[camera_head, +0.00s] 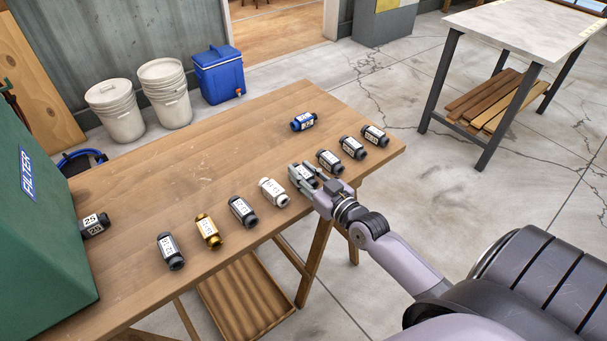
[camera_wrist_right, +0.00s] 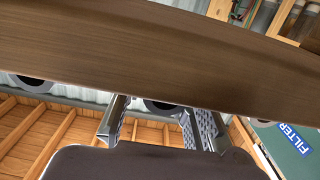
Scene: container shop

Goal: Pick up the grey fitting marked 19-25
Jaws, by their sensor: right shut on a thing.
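My right gripper (camera_head: 303,178) reaches over the front edge of the wooden table and is shut on a dark grey fitting (camera_head: 308,172) with a white label. The gripper covers part of this fitting, and I cannot read its marking. In the right wrist view the two fingers (camera_wrist_right: 162,128) stand either side of the fitting's dark round end (camera_wrist_right: 160,105). I cannot tell whether it is lifted off the table. Other dark grey fittings lie to the right (camera_head: 330,161) and to the left (camera_head: 242,211) of it. My left gripper is not in view.
A white fitting (camera_head: 273,192), a gold fitting (camera_head: 208,230) and a blue fitting (camera_head: 303,121) lie on the table (camera_head: 180,185). A green box marked FILTER (camera_head: 40,220) stands at the left. The back middle of the table is clear.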

